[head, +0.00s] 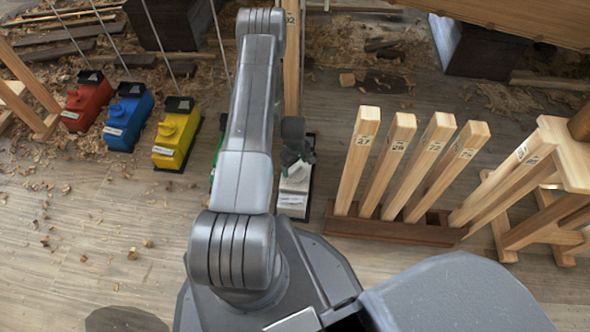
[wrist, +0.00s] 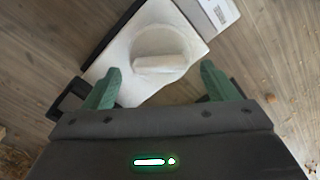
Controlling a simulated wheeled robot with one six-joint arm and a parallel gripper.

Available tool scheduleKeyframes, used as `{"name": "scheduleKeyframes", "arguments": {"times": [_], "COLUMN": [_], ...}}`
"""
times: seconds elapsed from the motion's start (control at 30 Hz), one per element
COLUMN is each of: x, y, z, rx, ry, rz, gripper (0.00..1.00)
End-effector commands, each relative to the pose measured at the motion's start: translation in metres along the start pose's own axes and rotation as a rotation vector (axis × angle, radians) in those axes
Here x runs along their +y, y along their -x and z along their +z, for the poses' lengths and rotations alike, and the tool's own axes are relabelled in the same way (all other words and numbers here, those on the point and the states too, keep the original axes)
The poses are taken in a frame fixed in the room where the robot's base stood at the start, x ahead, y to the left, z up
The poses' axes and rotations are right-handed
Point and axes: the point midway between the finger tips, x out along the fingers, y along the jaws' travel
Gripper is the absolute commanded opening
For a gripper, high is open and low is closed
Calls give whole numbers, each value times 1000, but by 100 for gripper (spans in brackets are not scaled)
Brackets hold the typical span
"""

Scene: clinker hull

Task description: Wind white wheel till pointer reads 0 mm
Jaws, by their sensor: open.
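The white wheel (wrist: 165,46) is a round knob with a raised bar grip (wrist: 158,65) across it, on top of a white unit (wrist: 112,66). The white unit also shows in the head view (head: 295,183), partly under my arm. My gripper (wrist: 162,84) is open, its two green fingers apart to the left and right of the bar's near side. Nothing is between the fingertips. In the head view my gripper (head: 297,150) is above the white unit. I cannot make out a pointer or a mm reading; the label (wrist: 219,10) is too small to read.
Red (head: 88,101), blue (head: 128,116) and yellow (head: 177,136) units stand to the left, with thin rods rising nearby. A green one is mostly hidden by my arm. A dark rack (head: 345,222) of numbered wooden posts stands to the right. Wood shavings litter the floor.

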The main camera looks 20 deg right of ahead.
Motion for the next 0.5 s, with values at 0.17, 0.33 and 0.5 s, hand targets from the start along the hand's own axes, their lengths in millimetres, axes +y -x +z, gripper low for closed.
{"name": "scheduleKeyframes", "arguments": {"times": [0.17,0.33,0.5], "x": [0,0,0], "y": [-18,-21,-21], "z": [0,0,0], "rx": [0,0,0], "ry": [0,0,0], "rz": [-1,0,0], "gripper": [80,80,80]}}
